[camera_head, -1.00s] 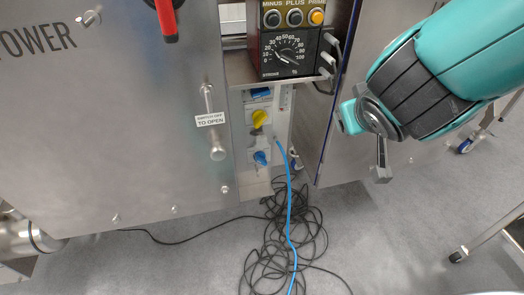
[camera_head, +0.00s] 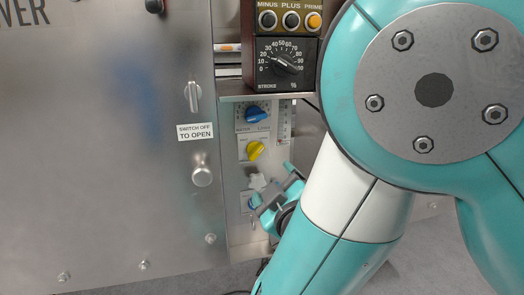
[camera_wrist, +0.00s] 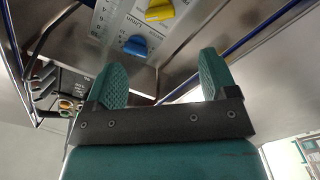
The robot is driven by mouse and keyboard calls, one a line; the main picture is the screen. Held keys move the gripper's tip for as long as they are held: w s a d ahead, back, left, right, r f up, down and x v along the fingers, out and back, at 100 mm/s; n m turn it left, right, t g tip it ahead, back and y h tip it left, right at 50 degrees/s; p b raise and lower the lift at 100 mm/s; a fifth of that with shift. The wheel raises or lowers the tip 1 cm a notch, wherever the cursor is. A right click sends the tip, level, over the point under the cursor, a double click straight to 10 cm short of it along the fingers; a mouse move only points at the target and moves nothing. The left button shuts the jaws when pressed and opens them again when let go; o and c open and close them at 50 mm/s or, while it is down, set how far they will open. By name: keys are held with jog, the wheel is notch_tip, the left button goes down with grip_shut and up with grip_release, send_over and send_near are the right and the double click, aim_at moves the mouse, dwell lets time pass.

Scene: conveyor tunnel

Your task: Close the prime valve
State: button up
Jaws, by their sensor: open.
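I cannot read which one is labelled the prime valve. My gripper (camera_head: 275,187) is in front of the lower part of the panel, partly hiding the lower blue knob. In the wrist view my gripper (camera_wrist: 163,78) is open with nothing between its fingers. A yellow knob (camera_wrist: 158,10) and a blue knob (camera_wrist: 135,45) show beyond the fingertips, apart from them.
A dosing box (camera_head: 287,62) with a stroke dial and buttons, one labelled PRIME, sits above the panel. A steel cabinet door (camera_head: 110,150) with a switch fills the left. My arm covers much of the right.

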aim_at(259, 155)
jog(key=p+x, duration=1.1)
jog(key=x, duration=0.4)
jog(key=c, duration=0.9)
